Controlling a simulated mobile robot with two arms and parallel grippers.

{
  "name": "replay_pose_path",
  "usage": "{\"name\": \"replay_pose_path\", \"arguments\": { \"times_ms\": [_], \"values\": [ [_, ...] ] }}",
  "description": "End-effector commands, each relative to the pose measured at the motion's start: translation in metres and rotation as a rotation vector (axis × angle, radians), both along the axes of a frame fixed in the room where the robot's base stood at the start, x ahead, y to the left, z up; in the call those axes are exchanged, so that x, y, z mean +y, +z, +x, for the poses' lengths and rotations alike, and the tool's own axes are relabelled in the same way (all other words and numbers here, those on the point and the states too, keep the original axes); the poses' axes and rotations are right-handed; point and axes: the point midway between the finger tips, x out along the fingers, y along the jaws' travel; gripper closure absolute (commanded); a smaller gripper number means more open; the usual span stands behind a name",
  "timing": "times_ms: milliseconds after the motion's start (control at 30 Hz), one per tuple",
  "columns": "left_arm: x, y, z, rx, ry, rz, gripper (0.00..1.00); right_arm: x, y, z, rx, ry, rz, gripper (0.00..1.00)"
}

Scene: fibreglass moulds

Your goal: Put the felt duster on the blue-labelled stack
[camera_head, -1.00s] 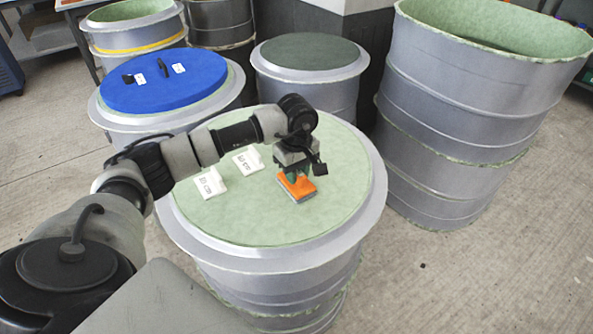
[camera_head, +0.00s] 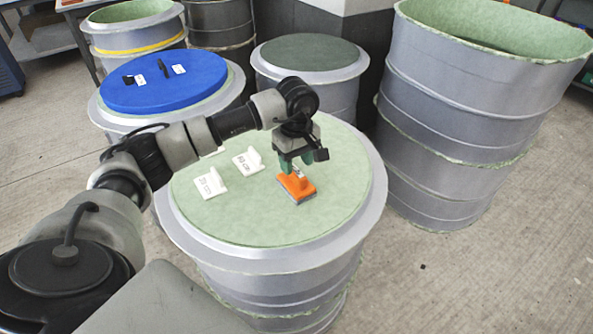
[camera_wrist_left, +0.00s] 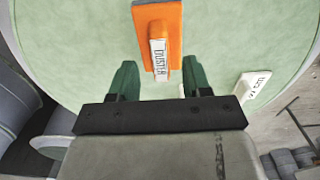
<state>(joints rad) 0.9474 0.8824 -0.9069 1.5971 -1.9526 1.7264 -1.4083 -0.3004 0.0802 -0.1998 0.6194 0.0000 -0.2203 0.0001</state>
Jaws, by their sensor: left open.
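The felt duster (camera_head: 295,185) is orange with a grey underside and lies on the pale green top of the near stack (camera_head: 270,220). In the left wrist view the duster (camera_wrist_left: 158,30) shows a white "DUSTER" label along its handle. My left gripper (camera_head: 302,157) is open and empty just above the duster. In the left wrist view its two green fingers (camera_wrist_left: 160,78) are apart, with the handle's near end between their lines. A stack with a bright blue top (camera_head: 165,88) stands behind at the left. My right gripper is not in view.
White labelled blocks (camera_head: 210,183) (camera_head: 249,161) stand left of the duster. Black items with white labels (camera_head: 163,68) stand on the blue top. A grey-green-topped drum (camera_head: 310,52) and a tall open drum stack (camera_head: 470,90) stand behind and right.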

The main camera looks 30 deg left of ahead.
Motion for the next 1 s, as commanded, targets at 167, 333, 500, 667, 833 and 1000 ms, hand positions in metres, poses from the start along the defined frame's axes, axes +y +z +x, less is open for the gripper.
{"name": "replay_pose_path", "arguments": {
  "times_ms": [167,333,500,667,833,1000],
  "values": [
    [0.000,0.041,0.001,-0.006,-0.001,0.001,0.51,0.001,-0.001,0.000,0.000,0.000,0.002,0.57],
    [0.000,0.068,0.000,-0.003,0.000,0.000,0.51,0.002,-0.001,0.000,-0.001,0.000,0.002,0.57],
    [0.000,0.081,0.000,-0.001,0.000,0.001,0.51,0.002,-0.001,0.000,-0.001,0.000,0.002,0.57],
    [0.000,0.082,0.000,0.000,0.000,0.000,0.51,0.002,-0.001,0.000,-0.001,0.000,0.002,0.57],
    [0.000,0.082,0.000,0.000,0.000,0.000,0.51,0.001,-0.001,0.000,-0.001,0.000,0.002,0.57],
    [-0.005,0.079,0.000,-0.003,-0.003,-0.016,0.51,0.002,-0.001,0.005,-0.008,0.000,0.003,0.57]
  ]
}}
